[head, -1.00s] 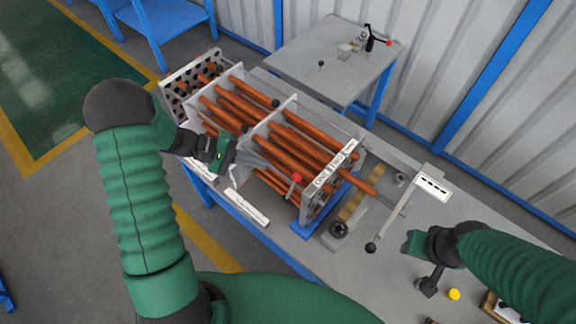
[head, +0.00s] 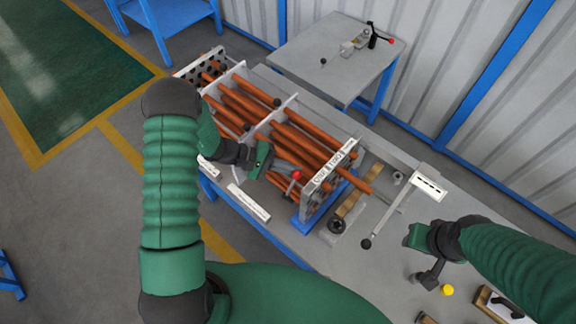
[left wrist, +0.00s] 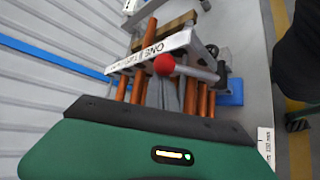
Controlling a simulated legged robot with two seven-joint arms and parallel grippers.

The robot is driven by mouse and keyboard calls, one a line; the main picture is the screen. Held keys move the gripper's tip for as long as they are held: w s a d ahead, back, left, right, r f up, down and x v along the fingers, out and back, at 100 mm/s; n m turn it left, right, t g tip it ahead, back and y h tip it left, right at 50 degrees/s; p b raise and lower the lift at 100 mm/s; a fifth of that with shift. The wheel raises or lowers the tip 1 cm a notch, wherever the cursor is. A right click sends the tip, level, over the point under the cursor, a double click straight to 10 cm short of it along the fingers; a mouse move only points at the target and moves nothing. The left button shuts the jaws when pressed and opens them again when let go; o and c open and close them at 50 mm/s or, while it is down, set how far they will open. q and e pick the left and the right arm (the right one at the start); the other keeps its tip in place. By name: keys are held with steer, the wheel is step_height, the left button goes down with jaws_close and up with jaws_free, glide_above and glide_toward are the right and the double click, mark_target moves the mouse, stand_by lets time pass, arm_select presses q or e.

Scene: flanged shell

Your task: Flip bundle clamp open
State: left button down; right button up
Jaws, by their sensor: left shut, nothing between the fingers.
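The bundle clamp's lever, with a red ball knob (head: 296,175), stands at the front side of the frame of copper-coloured tubes, near its labelled end plate. My left gripper (head: 284,166) is shut and empty, just left of the red knob in the head view. In the left wrist view the red knob (left wrist: 164,64) sits just beyond the grey fingers (left wrist: 166,95), with a grey bar running right from it. I cannot tell whether the fingers touch it. My right gripper (head: 416,237) is over the bench at right, away from the clamp; its fingers are unclear.
The tube bundle (head: 306,140) lies in a frame with a white end plate (head: 331,171). A black-knobbed rod (head: 367,243), a yellow cap (head: 447,289) and a dark round fitting (head: 338,226) are on the bench. A smaller grey table (head: 335,60) stands behind.

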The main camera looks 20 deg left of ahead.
arm_select(q)
steer(key=s+a+m+t+h+b, duration=0.2)
steer(key=s+m+h+b, duration=0.2)
steer(key=b, duration=0.6)
steer(key=s+a+r+m+t+h+b, duration=0.1)
steer(key=s+m+t+h+b, duration=0.1)
steer(key=b, duration=0.7)
steer(key=shift+s+a+m+h+b, duration=0.35)
steer(key=shift+s+m+h, duration=0.55)
steer(key=shift+s+m, duration=0.15)
steer(key=shift+s, duration=0.1)
steer(key=shift+a, duration=0.1)
